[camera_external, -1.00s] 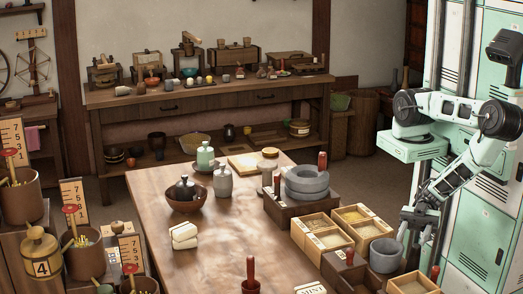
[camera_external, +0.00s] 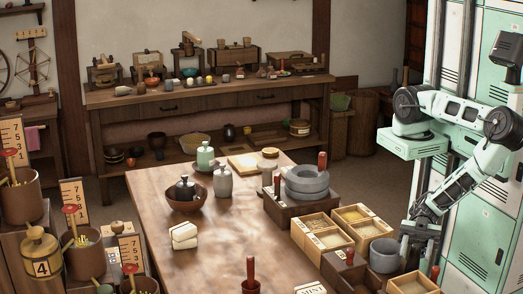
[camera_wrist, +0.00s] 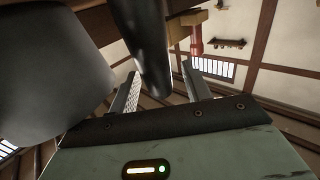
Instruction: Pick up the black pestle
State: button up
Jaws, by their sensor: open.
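In the wrist view a dark, smooth cylinder, which looks like the black pestle (camera_wrist: 145,45), runs down from the top edge to a rounded end. It appears in line with the gap between the two fingers of my gripper (camera_wrist: 160,92); I cannot tell if either finger touches it. In the external view my gripper (camera_external: 416,254) points down just right of the grey mortar (camera_external: 384,258), jaws apart. I cannot make out the black pestle in that view, where my gripper may hide it.
Wooden compartment boxes (camera_external: 322,233) and a dark tray with grey quern stones (camera_external: 307,184) stand left of the mortar. A red-handled tool (camera_external: 251,276) stands at the front edge. In the wrist view a large grey rounded form (camera_wrist: 50,70) crowds the left side.

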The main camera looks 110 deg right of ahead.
jog(key=c, duration=1)
jog(key=shift+c, duration=0.2)
